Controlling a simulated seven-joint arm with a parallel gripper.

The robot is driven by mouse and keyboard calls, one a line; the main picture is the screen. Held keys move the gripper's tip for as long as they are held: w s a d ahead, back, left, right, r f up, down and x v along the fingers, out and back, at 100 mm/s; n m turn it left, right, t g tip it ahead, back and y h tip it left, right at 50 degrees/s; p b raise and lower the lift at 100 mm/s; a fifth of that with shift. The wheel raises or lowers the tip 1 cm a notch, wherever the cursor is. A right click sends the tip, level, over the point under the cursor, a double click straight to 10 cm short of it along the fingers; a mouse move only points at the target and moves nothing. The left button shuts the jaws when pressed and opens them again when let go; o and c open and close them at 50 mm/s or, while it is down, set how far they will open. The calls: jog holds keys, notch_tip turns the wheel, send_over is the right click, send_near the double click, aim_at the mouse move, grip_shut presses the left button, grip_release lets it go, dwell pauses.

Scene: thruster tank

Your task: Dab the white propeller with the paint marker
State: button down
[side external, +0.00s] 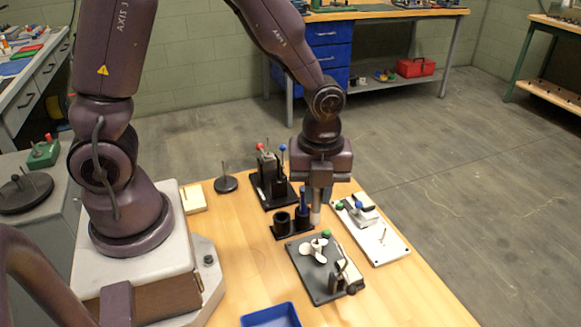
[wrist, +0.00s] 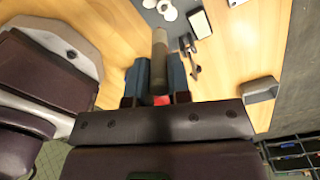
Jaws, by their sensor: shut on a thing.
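My gripper (side external: 316,200) is shut on the paint marker (side external: 316,214), a grey cylinder that points down and is held above the table. In the wrist view the marker (wrist: 159,48) sticks out between my two fingers (wrist: 158,85), with a bit of red at its near end. The white propeller (side external: 316,250) lies on a dark grey plate (side external: 306,277), in front of and below the marker tip in the side view. The tip is apart from it. In the wrist view the propeller (wrist: 167,10) is partly cut off at the top edge.
A white plate (side external: 384,247) lies to the right. Behind is a black rack (side external: 270,190) with levers. A blue bin (side external: 271,315) is at the front.

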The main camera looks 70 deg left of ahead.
jog(key=shift+w+d+f+n, duration=0.2)
jog(key=shift+f+n, duration=0.15)
jog(key=shift+f, duration=0.55)
jog(key=shift+w+d+f+n, duration=0.1)
jog(key=shift+w+f+n, duration=0.2)
jog(key=shift+f, duration=0.6)
jog(key=shift+s+f, duration=0.1)
jog(key=shift+f, duration=0.6)
dwell(1.9)
jog(key=shift+r, duration=2.55)
